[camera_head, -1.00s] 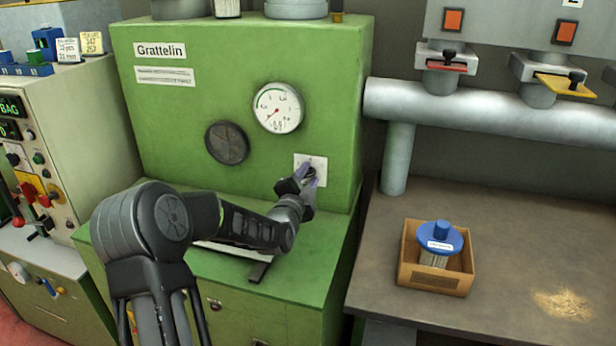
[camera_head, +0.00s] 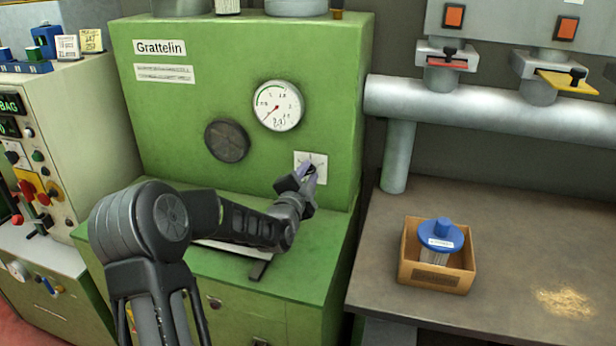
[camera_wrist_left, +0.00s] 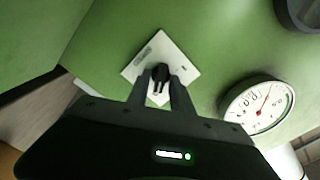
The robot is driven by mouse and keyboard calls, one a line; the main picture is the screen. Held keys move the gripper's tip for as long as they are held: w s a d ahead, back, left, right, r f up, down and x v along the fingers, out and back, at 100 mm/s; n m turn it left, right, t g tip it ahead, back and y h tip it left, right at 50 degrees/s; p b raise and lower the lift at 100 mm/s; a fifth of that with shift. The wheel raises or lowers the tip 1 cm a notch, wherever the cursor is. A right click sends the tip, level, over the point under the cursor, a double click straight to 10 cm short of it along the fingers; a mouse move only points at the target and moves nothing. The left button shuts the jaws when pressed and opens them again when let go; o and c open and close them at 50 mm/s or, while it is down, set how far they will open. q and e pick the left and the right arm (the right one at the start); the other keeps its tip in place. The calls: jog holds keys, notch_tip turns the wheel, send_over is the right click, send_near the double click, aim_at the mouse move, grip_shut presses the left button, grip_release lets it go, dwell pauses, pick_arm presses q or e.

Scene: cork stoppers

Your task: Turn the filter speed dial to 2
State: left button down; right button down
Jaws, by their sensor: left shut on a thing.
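The speed dial is a small black knob (camera_wrist_left: 161,72) on a white square plate (camera_head: 320,161) on the front of the green Grattelin cabinet (camera_head: 240,60). The plate also shows in the left wrist view (camera_wrist_left: 183,60). My left gripper (camera_head: 308,172) reaches the plate from the lower left and is shut on the knob, with one finger on each side in the left wrist view (camera_wrist_left: 161,80). The fingers hide part of the knob and of the plate's markings. The setting cannot be read. My right gripper is not in view.
A round white gauge (camera_head: 278,105) and a dark round disc (camera_head: 227,141) sit on the cabinet left of the plate. A cardboard box (camera_head: 437,276) with a blue-topped filter (camera_head: 441,236) stands on the bench at right. A grey pipe (camera_head: 480,109) runs above the bench.

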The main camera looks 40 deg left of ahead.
pick_arm(q)
jog(key=shift+f+n+b, duration=0.15)
jog(key=shift+n+b, duration=0.25)
jog(key=shift+b, duration=0.25)
jog(key=n+b, duration=0.8)
jog(key=b, duration=0.3)
jog(key=shift+a, duration=0.1)
jog(key=shift+s+r+n+b, duration=0.1)
jog(key=shift+r+n+b, duration=0.1)
jog(key=shift+n+b, duration=1.05)
jog(key=c, duration=1.4)
grip_release()
jog(key=shift+c, duration=0.2)
jog(key=v, duration=0.7)
jog(key=shift+s, duration=0.4)
